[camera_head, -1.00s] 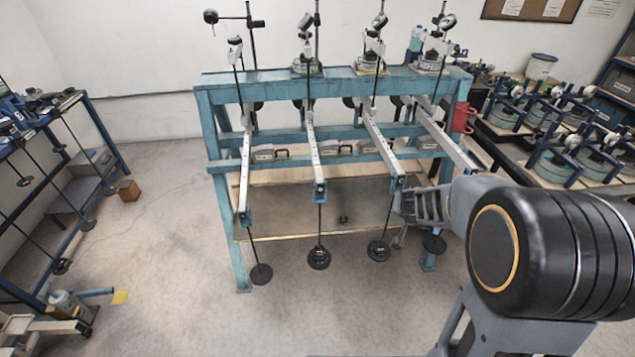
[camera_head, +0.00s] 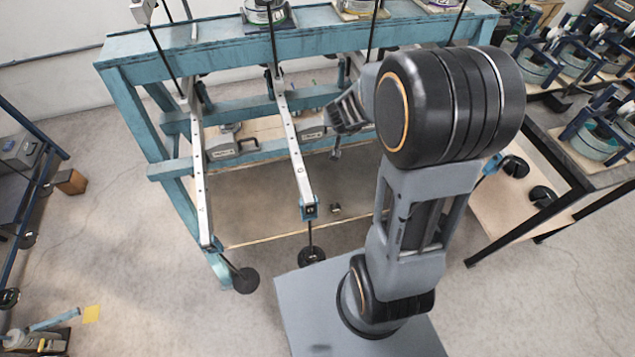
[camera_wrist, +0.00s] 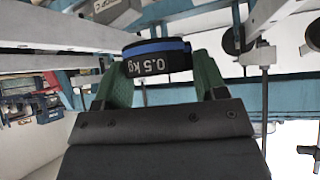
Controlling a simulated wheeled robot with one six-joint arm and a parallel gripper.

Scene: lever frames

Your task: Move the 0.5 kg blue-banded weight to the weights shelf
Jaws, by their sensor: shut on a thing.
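In the wrist view, the black weight (camera_wrist: 152,66) marked 0.5 kg has a blue band along one edge. My gripper (camera_wrist: 161,63) is shut on it, with one green finger at each side. In the head view, my gripper (camera_head: 345,112) is at the middle, in front of the teal lever frame (camera_head: 225,45) and right of a pale lever (camera_head: 292,150). The weight cannot be made out clearly there. I cannot tell for sure which surface is the weights shelf; a low wooden board (camera_head: 490,205) at the right carries black discs (camera_head: 515,167).
Black discs hang from levers at the left (camera_head: 246,280) and middle (camera_head: 312,257). A bench with teal round devices (camera_head: 595,137) stands at the right, with black legs below. A wooden block (camera_head: 69,181) lies on the floor at the left. Open floor lies in front of the frame.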

